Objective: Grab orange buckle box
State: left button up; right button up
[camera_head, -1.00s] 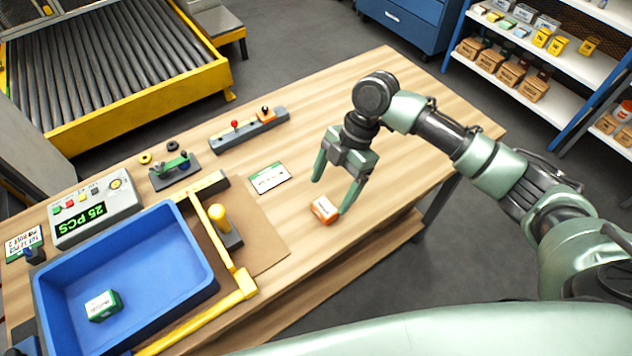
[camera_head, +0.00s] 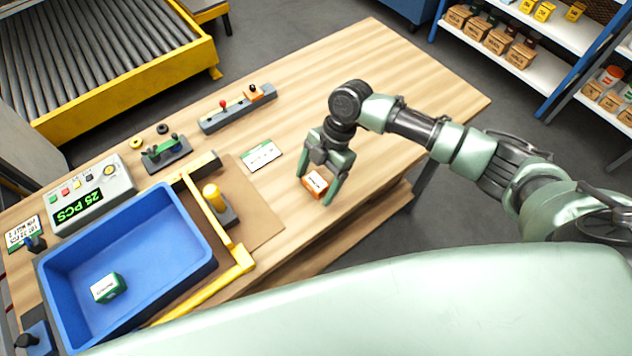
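The orange buckle box (camera_head: 315,183), small with a white label on top, lies on the wooden table near its front edge. My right gripper (camera_head: 314,189) is lowered over it with its pale green fingers spread. One finger is at the box's left far side and the other at its right side. The box lies between the fingers; contact on both sides cannot be made out. My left gripper is not in view.
A blue tray (camera_head: 190,232) holding a green and white box (camera_head: 107,287) stands at the left, beside a yellow frame (camera_head: 238,262). A green-edged card (camera_head: 261,155) lies behind the gripper. A grey bar with knobs (camera_head: 236,108) is farther back. The table's right side is clear.

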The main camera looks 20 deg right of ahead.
jog(key=c, duration=1.5)
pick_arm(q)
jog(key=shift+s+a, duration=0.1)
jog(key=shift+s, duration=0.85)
pick_arm(e)
jog(key=shift+c, duration=0.2)
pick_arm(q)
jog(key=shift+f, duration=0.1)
pick_arm(e)
jog(key=shift+r, duration=0.2)
